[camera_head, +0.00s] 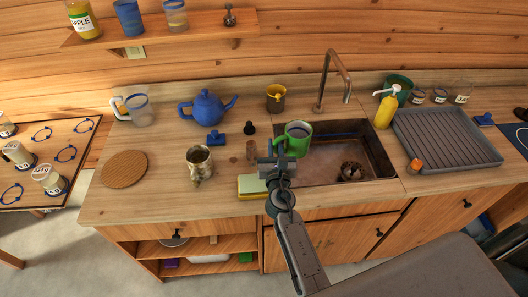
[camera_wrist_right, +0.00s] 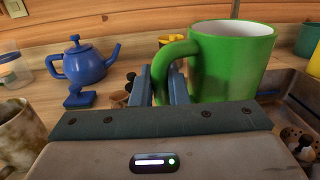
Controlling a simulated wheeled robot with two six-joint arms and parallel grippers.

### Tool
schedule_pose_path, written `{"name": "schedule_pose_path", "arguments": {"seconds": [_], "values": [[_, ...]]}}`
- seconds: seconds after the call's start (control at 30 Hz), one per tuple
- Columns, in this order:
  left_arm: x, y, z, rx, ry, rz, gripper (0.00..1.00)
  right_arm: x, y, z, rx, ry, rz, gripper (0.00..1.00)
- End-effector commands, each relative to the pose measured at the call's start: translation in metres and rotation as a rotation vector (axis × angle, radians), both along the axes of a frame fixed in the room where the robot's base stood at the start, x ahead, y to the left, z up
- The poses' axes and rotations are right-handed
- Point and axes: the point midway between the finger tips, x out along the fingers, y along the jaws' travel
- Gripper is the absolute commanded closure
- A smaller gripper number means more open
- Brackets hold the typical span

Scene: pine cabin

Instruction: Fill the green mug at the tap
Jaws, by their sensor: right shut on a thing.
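The green mug (camera_head: 298,137) is upright at the left end of the sink (camera_head: 332,165), left of the tap's spout. It also shows large in the right wrist view (camera_wrist_right: 238,70), with its pale inside partly visible; I cannot tell what it holds. My right gripper (camera_head: 276,158) is shut on the mug's handle, which shows between the fingers in the right wrist view (camera_wrist_right: 166,78). The tap (camera_head: 323,82) is a tall bent metal pipe behind the sink; I see no water running from it. My left gripper is not in view.
A sponge (camera_head: 251,187) and a stained mug (camera_head: 199,165) lie left of my right gripper. A yellow soap bottle (camera_head: 386,110) and a grey drying tray (camera_head: 440,138) are right of the sink.

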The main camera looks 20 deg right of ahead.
Motion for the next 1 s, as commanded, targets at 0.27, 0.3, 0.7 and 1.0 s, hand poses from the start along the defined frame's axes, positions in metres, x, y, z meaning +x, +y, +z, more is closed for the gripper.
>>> {"name": "schedule_pose_path", "arguments": {"seconds": [0.27,0.3,0.7,1.0], "values": [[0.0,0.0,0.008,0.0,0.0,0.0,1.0,-0.024,-0.046,0.037,0.01,0.015,-0.215,1.0],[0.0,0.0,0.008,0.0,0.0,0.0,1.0,-0.026,-0.048,0.038,0.012,0.018,-0.225,1.0],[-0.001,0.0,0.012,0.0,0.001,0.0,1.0,-0.027,-0.049,0.039,0.012,0.022,-0.231,1.0],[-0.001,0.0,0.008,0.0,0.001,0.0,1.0,-0.014,-0.07,0.027,0.009,0.02,-0.23,1.0]]}}
